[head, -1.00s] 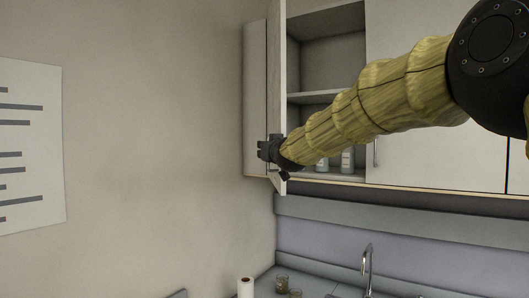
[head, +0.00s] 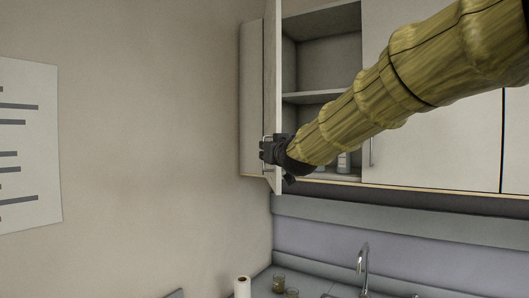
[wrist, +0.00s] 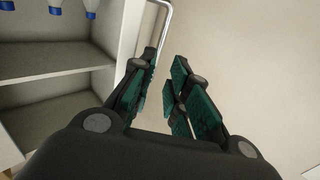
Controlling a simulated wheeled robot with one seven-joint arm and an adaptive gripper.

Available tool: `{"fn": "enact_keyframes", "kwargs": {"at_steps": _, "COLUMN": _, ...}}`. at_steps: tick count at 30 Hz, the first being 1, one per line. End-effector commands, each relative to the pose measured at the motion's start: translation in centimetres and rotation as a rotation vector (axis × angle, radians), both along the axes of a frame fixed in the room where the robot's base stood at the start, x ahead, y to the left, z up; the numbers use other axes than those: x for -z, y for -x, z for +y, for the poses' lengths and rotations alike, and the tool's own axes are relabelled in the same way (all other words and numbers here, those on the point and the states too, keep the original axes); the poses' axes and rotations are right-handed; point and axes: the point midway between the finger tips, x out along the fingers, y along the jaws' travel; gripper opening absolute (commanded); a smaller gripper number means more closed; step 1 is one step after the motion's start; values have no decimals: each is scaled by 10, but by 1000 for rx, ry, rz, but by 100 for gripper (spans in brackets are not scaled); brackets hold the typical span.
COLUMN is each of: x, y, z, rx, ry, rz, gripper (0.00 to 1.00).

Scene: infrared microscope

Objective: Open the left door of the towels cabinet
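The left cabinet door (head: 273,60) stands swung open and appears nearly edge-on in the head view. Its metal handle (head: 264,140) is on the wall-facing side, beside my gripper (head: 267,151), which is at the door's lower free end. In the wrist view the handle (wrist: 164,27) runs down to the left finger's tip; I cannot tell whether they touch. My gripper (wrist: 164,75) has its fingers apart with a gap between the green pads. The open cabinet interior (head: 325,65) shows shelves, partly hidden by my arm.
The closed neighbouring door (head: 420,155) has its own handle (head: 372,151). Bottles with blue caps (wrist: 56,6) stand inside the cabinet. Below are a counter with a faucet (head: 364,258), a paper roll (head: 243,287) and small jars (head: 279,283).

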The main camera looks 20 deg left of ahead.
Motion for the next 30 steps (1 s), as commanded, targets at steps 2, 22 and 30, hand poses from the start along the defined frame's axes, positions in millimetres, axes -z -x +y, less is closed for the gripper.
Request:
{"fn": "enact_keyframes", "kwargs": {"at_steps": 2, "x": 0, "y": 12, "z": -8, "rx": 0, "ry": 1, "rz": 1, "gripper": 17}}
{"fn": "enact_keyframes", "kwargs": {"at_steps": 22, "x": -1, "y": 44, "z": -28, "rx": 0, "ry": -1, "rz": -2, "gripper": 17}}
{"fn": "enact_keyframes", "kwargs": {"at_steps": 30, "x": 66, "y": 24, "z": -48, "rx": 24, "ry": 11, "rz": 77, "gripper": 0}}
